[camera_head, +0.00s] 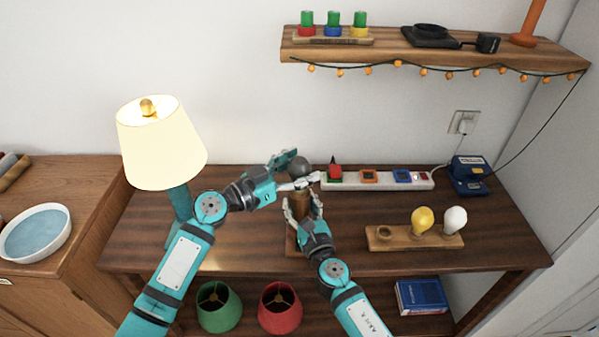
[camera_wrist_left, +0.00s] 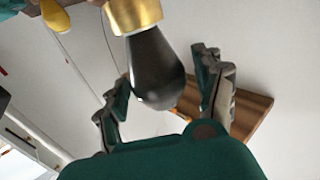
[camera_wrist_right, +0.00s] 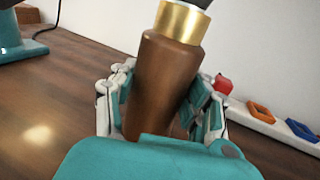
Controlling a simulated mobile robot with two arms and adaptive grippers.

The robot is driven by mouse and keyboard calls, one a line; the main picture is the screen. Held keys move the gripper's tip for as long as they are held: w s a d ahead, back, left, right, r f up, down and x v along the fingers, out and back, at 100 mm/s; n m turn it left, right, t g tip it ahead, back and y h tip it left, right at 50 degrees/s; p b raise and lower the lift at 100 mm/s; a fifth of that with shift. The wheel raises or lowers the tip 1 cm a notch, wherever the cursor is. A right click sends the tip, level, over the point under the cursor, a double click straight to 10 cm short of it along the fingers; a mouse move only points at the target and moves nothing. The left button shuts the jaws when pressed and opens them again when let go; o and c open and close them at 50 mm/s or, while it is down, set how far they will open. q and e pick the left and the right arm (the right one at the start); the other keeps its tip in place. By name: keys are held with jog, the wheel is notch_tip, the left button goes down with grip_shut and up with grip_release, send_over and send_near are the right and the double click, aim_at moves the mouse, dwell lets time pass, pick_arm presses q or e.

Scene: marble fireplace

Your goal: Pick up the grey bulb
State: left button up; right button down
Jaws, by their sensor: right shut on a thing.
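The grey bulb (camera_head: 300,167) sits in a gold socket on top of a brown wooden lamp body (camera_head: 300,206); in the left wrist view the bulb (camera_wrist_left: 155,72) is dark and glossy under the gold collar. My left gripper (camera_head: 294,171) is at the bulb, its fingers open on either side (camera_wrist_left: 165,95), with a clear gap on at least one side. My right gripper (camera_head: 302,205) is shut on the brown lamp body, which shows upright between its fingers in the right wrist view (camera_wrist_right: 160,85). The fingers partly hide the lamp body.
A wooden holder (camera_head: 380,243) carries a yellow bulb (camera_head: 422,220) and a white bulb (camera_head: 454,220). A white power strip (camera_head: 435,180) lies behind. A lit table lamp (camera_head: 160,150) stands left. Green (camera_head: 218,308) and red (camera_head: 280,308) shades are below.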

pick_arm(q)
jog(key=c, duration=1)
jog(key=shift+o, duration=0.2)
notch_tip(320, 180, up, 10)
pick_arm(e)
jog(key=c, duration=0.5)
grip_release()
jog(key=shift+c, duration=0.2)
